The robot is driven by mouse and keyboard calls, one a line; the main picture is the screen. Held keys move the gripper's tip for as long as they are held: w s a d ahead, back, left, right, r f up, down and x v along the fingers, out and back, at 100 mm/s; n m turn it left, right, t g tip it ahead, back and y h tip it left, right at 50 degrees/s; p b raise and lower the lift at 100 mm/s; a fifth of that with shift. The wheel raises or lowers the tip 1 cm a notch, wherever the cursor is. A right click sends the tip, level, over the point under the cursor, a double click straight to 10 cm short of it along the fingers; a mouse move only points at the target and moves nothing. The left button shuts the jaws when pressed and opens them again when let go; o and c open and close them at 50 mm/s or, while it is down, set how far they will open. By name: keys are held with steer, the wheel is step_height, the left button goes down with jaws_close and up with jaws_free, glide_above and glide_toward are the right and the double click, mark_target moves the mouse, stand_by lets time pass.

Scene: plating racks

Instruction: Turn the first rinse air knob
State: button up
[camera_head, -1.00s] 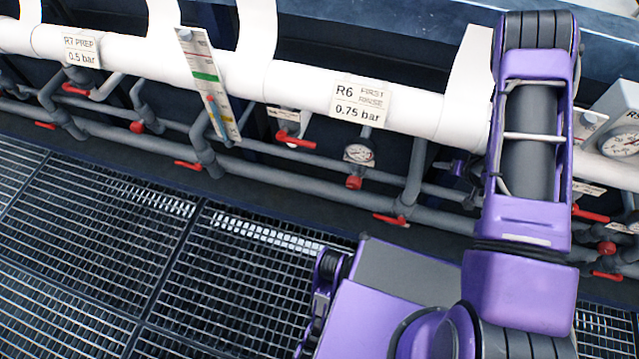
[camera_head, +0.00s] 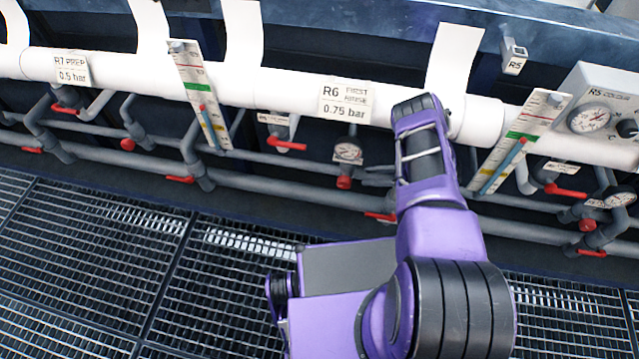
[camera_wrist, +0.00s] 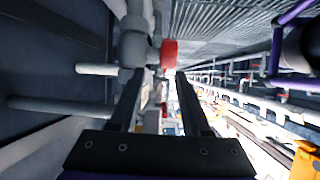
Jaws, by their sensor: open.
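The R6 First Rinse label (camera_head: 346,102) hangs on the white pipe in the head view, reading 0.75 bar. Below it are a round gauge (camera_head: 348,151) and a small red knob (camera_head: 344,182). A red knob (camera_wrist: 169,53) also shows in the wrist view, on grey fittings just beyond the fingertips and between their lines. I cannot tell for sure that it is the same knob. My gripper (camera_wrist: 158,75) is open with nothing between its fingers. In the head view my purple arm reaches to the pipes right of the R6 gauge and hides the gripper.
A red lever (camera_head: 287,145) is left of the gauge and another red lever (camera_head: 381,216) is below it. Grey pipes run along the wall. The R5 gauge panel (camera_head: 595,112) stands at the right. The floor grating (camera_head: 95,265) is clear at the left.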

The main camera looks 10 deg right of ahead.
mark_target(343, 182)
steer(key=w+a+f, duration=0.1)
steer(key=a+f, duration=0.1)
steer(key=a, duration=0.3)
steer(key=w+a+f+n+y+b, duration=0.1)
steer(key=a+f, duration=0.1)
steer(key=a, duration=0.4)
steer(key=shift+w+f+g, duration=0.3)
steer(key=shift+w+f, duration=0.05)
jaws_close()
